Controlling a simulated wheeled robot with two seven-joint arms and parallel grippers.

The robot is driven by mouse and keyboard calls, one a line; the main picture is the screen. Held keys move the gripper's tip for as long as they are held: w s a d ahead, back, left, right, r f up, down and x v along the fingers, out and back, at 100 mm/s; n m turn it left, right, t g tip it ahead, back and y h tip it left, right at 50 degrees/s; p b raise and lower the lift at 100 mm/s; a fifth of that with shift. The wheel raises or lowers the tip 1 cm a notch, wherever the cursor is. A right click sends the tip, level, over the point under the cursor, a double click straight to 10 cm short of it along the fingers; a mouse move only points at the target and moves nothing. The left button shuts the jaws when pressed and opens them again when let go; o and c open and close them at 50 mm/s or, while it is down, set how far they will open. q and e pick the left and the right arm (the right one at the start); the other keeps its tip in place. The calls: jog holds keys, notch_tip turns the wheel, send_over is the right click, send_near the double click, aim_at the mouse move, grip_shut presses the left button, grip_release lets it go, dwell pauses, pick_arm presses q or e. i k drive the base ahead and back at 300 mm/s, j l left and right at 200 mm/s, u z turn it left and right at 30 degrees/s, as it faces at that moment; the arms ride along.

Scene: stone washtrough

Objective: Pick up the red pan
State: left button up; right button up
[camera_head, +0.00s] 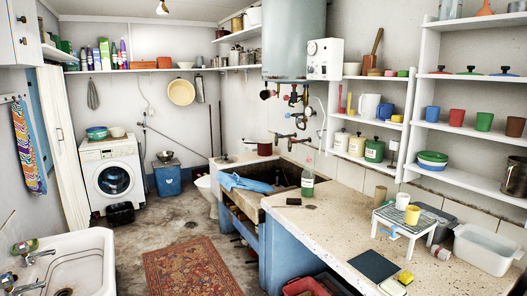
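A dark red pan (265,149), small in the view, stands at the far end of the stone washtrough counter, near the wall under the pipes. It looks upright; its handle cannot be made out. Neither of my grippers is in view, and no arm shows.
The stone trough (284,190) holds a blue cloth (245,183) on its edge. The speckled counter (330,222) carries a small white table (405,223) and a clear tub (486,248). A rug (200,269) lies on open floor; a sink (70,265) is left.

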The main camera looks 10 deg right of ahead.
aim_at(265, 147)
jog(key=i+l+u, duration=0.15)
jog(key=i, duration=0.45)
jog(key=i+l+u, duration=0.15)
jog(key=i+l, duration=0.2)
jog(key=i, duration=0.2)
jog(key=i+l+u, duration=0.15)
jog(key=i+l, duration=0.2)
jog(key=i, duration=0.25)
jog(key=i+u, duration=0.15)
jog(key=i, duration=1.45)
jog(key=i+l+u, duration=0.15)
jog(key=i, duration=1.45)
jog(key=i+z, duration=0.2)
jog(key=i, duration=0.35)
jog(key=i+j+z, duration=0.2)
jog(key=i, duration=0.3)
jog(key=i+j+z, duration=0.25)
jog(key=i, duration=0.25)
jog(key=i+j+z, duration=0.2)
jog(key=i+z, duration=0.3)
jog(key=i+j+z, duration=0.35)
jog(key=z, duration=0.15)
jog(key=i+j+z, duration=0.1)
jog(key=j, duration=0.25)
jog(key=i+j+z, duration=0.25)
jog(key=j, duration=0.4)
